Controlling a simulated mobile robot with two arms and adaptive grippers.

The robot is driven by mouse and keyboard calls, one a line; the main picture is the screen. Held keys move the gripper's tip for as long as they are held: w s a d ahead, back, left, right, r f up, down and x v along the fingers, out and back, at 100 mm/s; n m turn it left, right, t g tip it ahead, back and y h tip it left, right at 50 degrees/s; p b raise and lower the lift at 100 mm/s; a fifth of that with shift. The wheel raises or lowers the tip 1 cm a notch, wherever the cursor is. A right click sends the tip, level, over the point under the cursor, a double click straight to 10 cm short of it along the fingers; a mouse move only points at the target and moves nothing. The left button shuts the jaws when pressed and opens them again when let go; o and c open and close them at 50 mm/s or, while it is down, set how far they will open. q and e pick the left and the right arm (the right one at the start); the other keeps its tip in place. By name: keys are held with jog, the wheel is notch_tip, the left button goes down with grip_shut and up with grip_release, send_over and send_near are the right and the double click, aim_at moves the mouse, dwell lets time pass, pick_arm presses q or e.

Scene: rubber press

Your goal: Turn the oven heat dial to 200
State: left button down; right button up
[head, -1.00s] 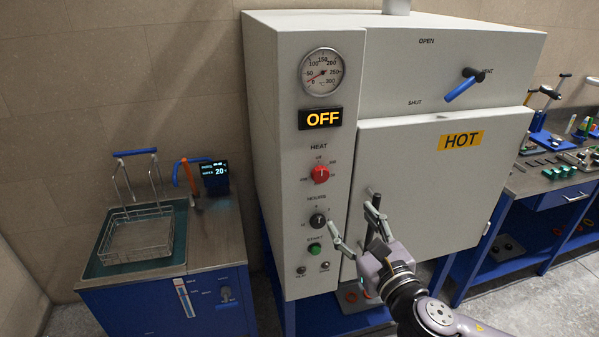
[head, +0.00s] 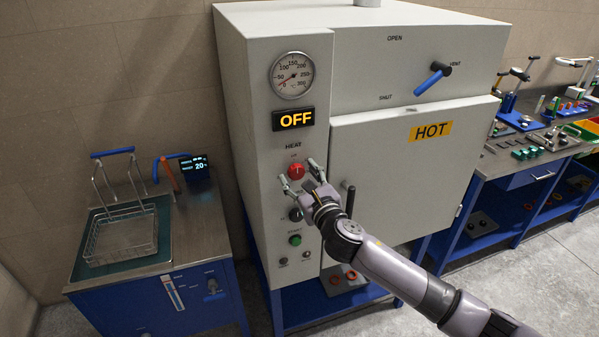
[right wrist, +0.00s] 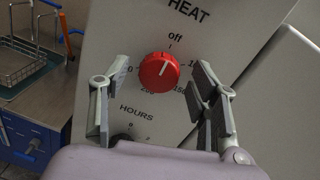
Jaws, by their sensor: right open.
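The red heat dial (head: 296,170) is on the oven's (head: 262,200) left front panel, under the word HEAT. In the right wrist view the dial (right wrist: 158,71) shows a white pointer line tilted slightly right of straight up, near the "Off" mark. The 200 mark is at its lower left, partly covered by the dial. My right gripper (head: 300,182) is open just in front of the dial. In the right wrist view its fingers (right wrist: 160,82) stand on either side of the dial, with gaps showing. My left gripper is not in view.
The display (head: 293,119) reads OFF below a round gauge (head: 292,75). The black hours knob (head: 295,214) and green start button (head: 295,240) lie below the dial. The oven door (head: 400,165) is closed at the right. A wire basket (head: 122,237) sits on the left bench.

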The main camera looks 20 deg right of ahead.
jog(key=shift+w, duration=0.2)
jog(key=shift+c, duration=0.6)
jog(key=shift+c, duration=0.7)
jog(key=c, duration=0.9)
